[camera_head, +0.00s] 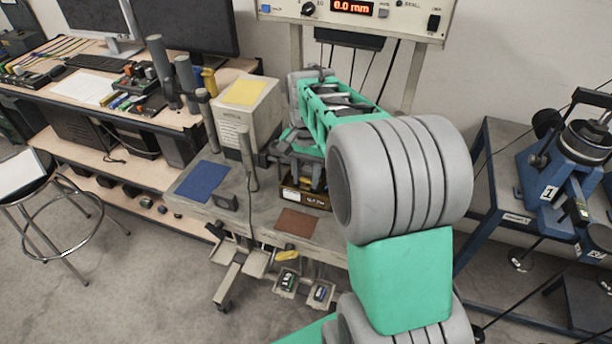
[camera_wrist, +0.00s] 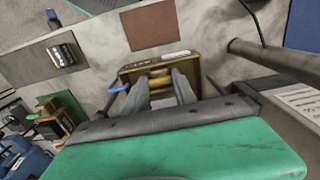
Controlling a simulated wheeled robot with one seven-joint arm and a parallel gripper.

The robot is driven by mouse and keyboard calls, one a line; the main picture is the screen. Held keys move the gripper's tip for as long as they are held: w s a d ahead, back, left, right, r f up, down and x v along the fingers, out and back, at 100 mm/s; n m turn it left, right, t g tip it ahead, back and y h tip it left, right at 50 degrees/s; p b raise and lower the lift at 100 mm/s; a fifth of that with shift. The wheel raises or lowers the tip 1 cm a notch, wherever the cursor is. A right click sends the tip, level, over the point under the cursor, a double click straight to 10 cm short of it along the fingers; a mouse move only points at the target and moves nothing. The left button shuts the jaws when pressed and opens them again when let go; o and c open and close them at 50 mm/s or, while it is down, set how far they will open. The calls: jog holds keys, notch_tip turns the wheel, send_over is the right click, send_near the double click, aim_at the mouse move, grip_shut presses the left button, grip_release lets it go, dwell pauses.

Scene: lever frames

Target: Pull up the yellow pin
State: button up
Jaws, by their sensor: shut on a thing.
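A yellow pin (camera_wrist: 160,79) shows in the wrist view, lying crosswise between the fingertips at a brown-gold box (camera_wrist: 128,76). My gripper (camera_wrist: 161,90) is shut on the pin, with one grey finger on each side. In the head view my gripper reaches down to the same box (camera_head: 317,199) on the bench, and the pin is hidden there behind my fingers and wrist. How deep the pin sits in the box cannot be told.
A blue lever end (camera_wrist: 118,87) sticks out just left of the fingers. A grey-white cabinet (camera_head: 246,116) and an upright grey post (camera_head: 247,158) stand left of my gripper. A flat brown pad (camera_head: 297,224) lies in front of the box, with a blue pad (camera_head: 202,181) farther left.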

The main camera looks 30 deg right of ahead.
aim_at(306, 180)
grip_shut()
dwell(0.7)
jog(key=shift+w+r+p, duration=0.1)
jog(key=shift+r+p, duration=0.2)
jog(key=shift+r, duration=0.6)
jog(key=o, duration=1)
grip_release()
notch_tip(306, 180, up, 8)
jog(key=shift+f+b, duration=0.15)
jog(key=shift+b, duration=0.55)
